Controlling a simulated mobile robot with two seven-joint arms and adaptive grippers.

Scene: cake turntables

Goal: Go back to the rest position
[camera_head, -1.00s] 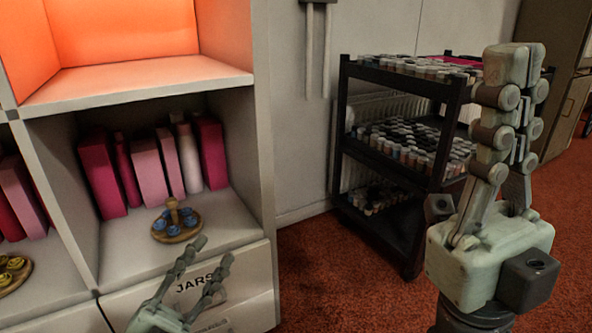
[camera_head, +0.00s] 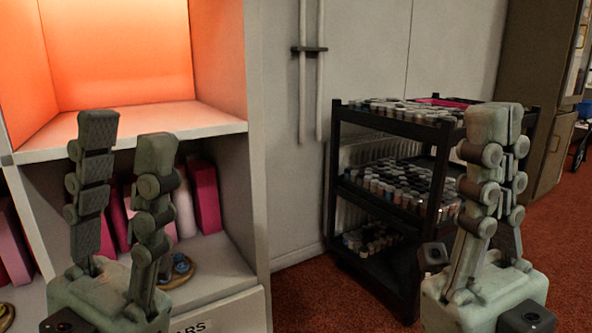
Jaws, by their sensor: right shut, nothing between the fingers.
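My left gripper (camera_head: 127,140) is upright in front of the shelf unit, with its two fingers apart and nothing between them. My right gripper (camera_head: 495,125) is upright at the right, in front of the black cart, with its fingers together and empty. A round wooden turntable (camera_head: 192,272) with blue pieces stands on the lower shelf, partly hidden behind my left gripper. It looks apart from the gripper.
The shelf unit (camera_head: 258,165) holds pink and white containers (camera_head: 205,195) behind my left gripper. Part of a second turntable (camera_head: 5,318) shows at the left edge. A black cart (camera_head: 335,190) carries many small jars. Red carpet (camera_head: 305,300) is bare between unit and cart.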

